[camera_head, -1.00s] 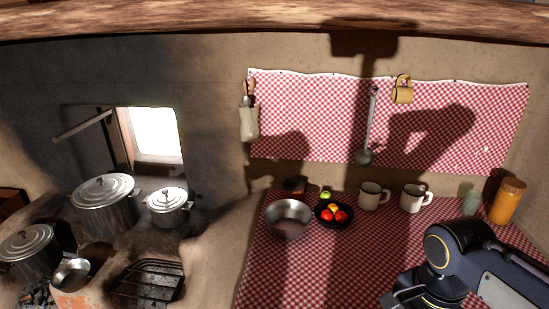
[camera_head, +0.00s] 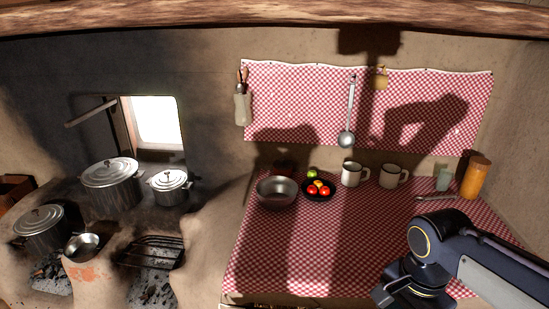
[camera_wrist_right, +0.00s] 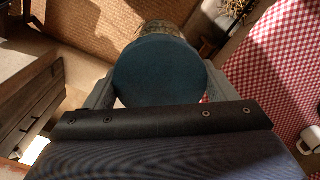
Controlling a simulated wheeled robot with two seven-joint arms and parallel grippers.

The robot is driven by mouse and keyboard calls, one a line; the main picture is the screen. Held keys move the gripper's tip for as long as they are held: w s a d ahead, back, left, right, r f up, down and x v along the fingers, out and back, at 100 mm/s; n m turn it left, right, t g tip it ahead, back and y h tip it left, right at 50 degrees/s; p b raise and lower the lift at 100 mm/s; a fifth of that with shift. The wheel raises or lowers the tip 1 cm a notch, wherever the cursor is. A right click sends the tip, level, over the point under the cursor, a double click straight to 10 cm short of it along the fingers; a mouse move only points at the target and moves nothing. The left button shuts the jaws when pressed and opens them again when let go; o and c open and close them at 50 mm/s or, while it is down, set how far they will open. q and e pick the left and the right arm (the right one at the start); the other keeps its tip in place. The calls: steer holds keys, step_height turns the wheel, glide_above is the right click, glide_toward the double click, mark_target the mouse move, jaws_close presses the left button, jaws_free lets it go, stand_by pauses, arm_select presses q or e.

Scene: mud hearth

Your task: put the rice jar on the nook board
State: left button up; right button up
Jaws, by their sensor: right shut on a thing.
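A jar (camera_wrist_right: 160,72) with a round dark teal lid fills the middle of the right wrist view; its contents are mostly hidden under the lid. My right gripper (camera_wrist_right: 160,88) is shut on it, with one finger on each side of the lid. In the head view my right arm comes in at the lower right, and its fingers and the jar are out of sight. I cannot make out the nook board in either view. My left gripper is not in view.
The checked-cloth counter (camera_head: 300,260) holds a steel bowl (camera_head: 277,192), a dark fruit bowl (camera_head: 318,195), two mugs, a pale green glass and an orange jar (camera_head: 475,178). Its front middle is clear. The hearth with lidded pots (camera_head: 110,174) stands left.

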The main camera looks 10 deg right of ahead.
steer(key=shift+w+a+f+n, duration=0.1)
steer(key=shift+w+f+n, duration=0.2)
steer(key=shift+w, duration=0.15)
steer(key=shift+w+a+f+n, duration=0.1)
steer(key=shift+w+f+n, duration=0.15)
steer(key=shift+w, duration=0.2)
steer(key=w+a+f+n, duration=0.4)
steer(key=w+f+n, duration=0.2)
steer(key=w+f, duration=0.2)
steer(key=w+a+f+n, duration=0.5)
steer(key=w+f+n, duration=0.2)
steer(key=f, duration=0.3)
steer(key=shift+w+f, duration=0.15)
steer(key=shift+w, duration=0.3)
steer(key=shift+n, duration=0.25)
